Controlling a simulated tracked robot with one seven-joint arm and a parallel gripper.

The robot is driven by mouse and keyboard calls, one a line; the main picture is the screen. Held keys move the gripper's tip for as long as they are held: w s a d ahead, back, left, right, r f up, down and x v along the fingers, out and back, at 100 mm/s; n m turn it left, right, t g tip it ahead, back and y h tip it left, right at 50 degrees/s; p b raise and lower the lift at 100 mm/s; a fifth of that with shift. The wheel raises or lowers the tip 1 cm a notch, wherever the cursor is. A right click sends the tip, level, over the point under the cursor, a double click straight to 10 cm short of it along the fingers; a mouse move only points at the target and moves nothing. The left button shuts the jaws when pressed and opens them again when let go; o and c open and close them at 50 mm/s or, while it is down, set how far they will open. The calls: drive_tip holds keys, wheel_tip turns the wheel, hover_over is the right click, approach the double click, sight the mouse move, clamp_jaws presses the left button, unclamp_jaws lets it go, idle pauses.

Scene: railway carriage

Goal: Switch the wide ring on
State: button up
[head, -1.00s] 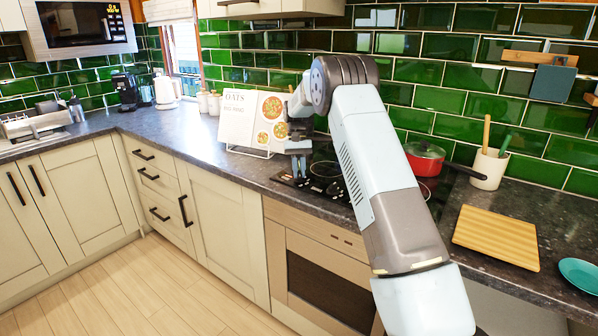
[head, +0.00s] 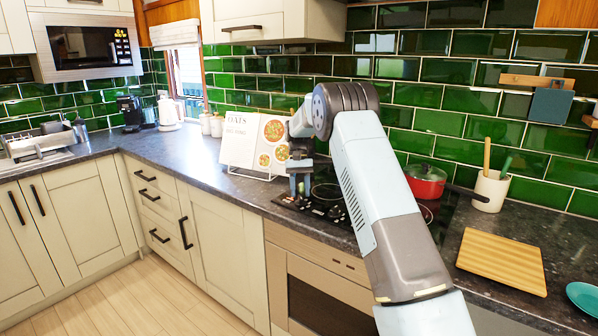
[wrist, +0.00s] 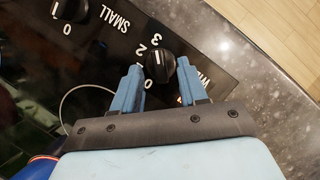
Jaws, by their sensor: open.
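The wide ring's knob (wrist: 159,66) is black and sits on the black hob panel in the wrist view. Numbers 2 and 3 show beside it, and its label, beginning with W, is partly hidden by a finger. My gripper (wrist: 158,74) is open, with one blue finger on each side of this knob; I cannot tell whether they touch it. In the head view my gripper (head: 300,184) points down at the front left of the hob (head: 325,213). The knob's exact setting is unclear.
The small ring's knob (wrist: 71,8) lies nearby. A recipe book on a stand (head: 250,142) is behind and left of my gripper. A red pan (head: 425,181) stands on the hob's right, near a utensil pot (head: 490,190) and wooden board (head: 502,262).

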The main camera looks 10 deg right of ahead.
drive_tip(key=v, duration=1.2)
drive_tip(key=shift+r, duration=0.2)
